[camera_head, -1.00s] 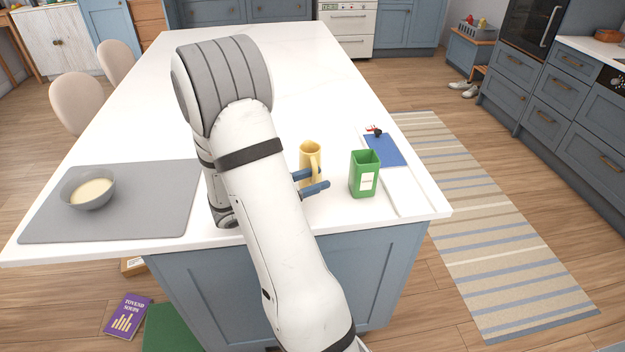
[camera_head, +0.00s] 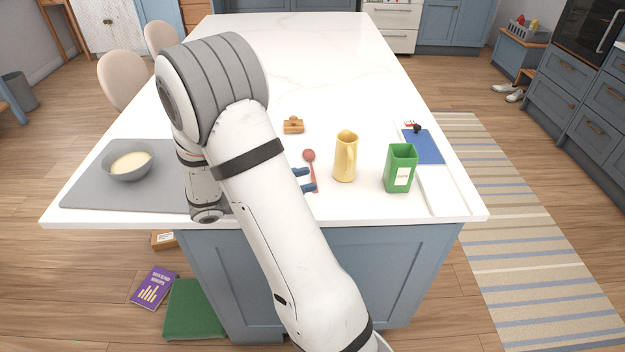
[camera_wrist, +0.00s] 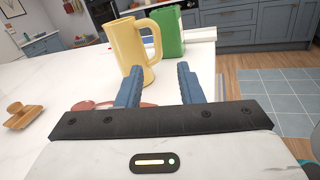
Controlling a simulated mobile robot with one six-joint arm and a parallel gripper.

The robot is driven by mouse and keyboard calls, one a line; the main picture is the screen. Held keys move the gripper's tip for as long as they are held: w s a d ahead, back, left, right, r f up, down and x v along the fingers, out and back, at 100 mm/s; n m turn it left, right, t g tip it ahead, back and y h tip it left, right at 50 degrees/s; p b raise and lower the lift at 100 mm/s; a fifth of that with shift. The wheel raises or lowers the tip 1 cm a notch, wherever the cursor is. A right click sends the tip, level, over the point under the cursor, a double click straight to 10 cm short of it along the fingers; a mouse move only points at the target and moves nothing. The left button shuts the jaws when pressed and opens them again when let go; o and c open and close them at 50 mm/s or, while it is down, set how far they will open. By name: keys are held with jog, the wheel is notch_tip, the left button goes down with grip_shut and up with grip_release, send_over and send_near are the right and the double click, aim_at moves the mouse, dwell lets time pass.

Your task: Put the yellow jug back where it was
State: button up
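The yellow jug (camera_head: 345,160) stands upright on the white island top, left of the green box. It also shows in the wrist view (camera_wrist: 128,48), just beyond my fingertips, with its handle on the right. My gripper (camera_head: 306,180) is to the left of the jug and apart from it. In the wrist view my gripper (camera_wrist: 160,82) has its two blue fingers spread, with nothing held between them.
A green box (camera_head: 400,168) stands close right of the jug. A red spoon (camera_head: 310,157) lies beside my fingers, and a small wooden object (camera_head: 293,126) lies behind. A grey mat (camera_head: 90,192) with a bowl (camera_head: 128,166) is at left. The island's far part is clear.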

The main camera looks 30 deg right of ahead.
jog(key=s+a+r+m+t+y, duration=0.1)
jog(key=s+a+m+y, duration=0.35)
jog(key=s+y, duration=0.2)
jog(key=s+a+m+t+y, duration=0.1)
jog(key=s+a+m+y, duration=0.2)
jog(key=s+m+y, duration=0.3)
jog(key=a+r+m+t+y, duration=0.3)
jog(key=a+t+y, duration=0.2)
jog(key=a, duration=0.2)
jog(key=shift+w+r, duration=0.15)
jog(key=shift+w, duration=0.1)
jog(key=shift+d, duration=0.1)
